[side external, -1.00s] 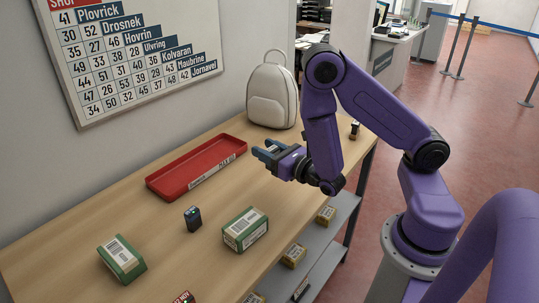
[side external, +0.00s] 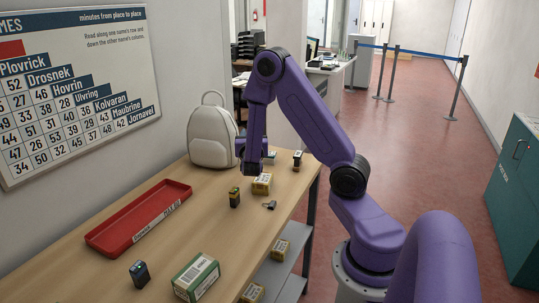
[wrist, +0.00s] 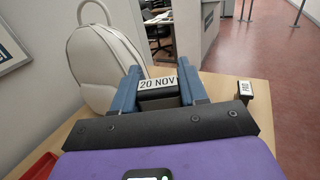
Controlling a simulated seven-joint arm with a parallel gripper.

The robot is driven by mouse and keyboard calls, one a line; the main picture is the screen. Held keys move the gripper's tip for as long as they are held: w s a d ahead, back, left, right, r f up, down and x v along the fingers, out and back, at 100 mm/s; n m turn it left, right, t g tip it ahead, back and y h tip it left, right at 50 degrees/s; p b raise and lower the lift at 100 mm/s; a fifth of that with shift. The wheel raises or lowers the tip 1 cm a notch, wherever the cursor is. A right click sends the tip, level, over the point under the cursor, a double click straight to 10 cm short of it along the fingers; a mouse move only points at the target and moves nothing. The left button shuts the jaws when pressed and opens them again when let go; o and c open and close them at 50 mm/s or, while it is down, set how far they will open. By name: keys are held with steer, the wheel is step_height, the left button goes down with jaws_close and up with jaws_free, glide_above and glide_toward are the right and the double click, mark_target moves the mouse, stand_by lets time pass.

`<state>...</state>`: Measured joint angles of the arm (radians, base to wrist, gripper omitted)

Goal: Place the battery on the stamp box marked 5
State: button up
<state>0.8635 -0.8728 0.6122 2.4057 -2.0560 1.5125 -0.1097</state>
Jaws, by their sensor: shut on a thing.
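My gripper (wrist: 158,92) is shut on a dark block with a white label reading 20 NOV (wrist: 158,83), in the wrist view. A small upright dark block with a yellow-green top, which looks like the battery (side external: 234,199), stands on the table, apart from my gripper. A small yellowish box with a pale label (side external: 262,184) sits just right of it; I cannot read a 5 on it. Similar boxes (side external: 280,250) lie on the lower shelf, their marks unreadable.
A red tray (side external: 100,243) lies along the wall side. A white backpack (side external: 212,138) stands at the back left. A dark stamp (side external: 297,159) stands near the far right edge. A green-and-white carton (side external: 196,277), a dark device (side external: 139,273) and a small dark item (side external: 269,205) also lie there.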

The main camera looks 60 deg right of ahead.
steer(key=s+d+r+m+g+h, duration=0.2)
steer(key=s+d+m+g, duration=0.45)
steer(key=d+g, duration=0.3)
glide_above(270, 158)
steer(key=s, duration=0.2)
step_height(270, 158, down, 4)
steer(key=shift+n+t, duration=0.35)
steer(key=w+d+f, duration=0.2)
steer(key=f, duration=0.1)
steer(key=d+f, duration=0.1)
steer(key=f, duration=0.1)
steer(key=shift+w+d+f, duration=0.15)
steer(key=shift+w+d, duration=0.2)
steer(key=shift+w, duration=0.05)
steer(key=shift+w+d+f, duration=0.15)
steer(key=shift+f, duration=1.65)
steer(key=shift+f, duration=0.1)
steer(key=o, duration=1.1)
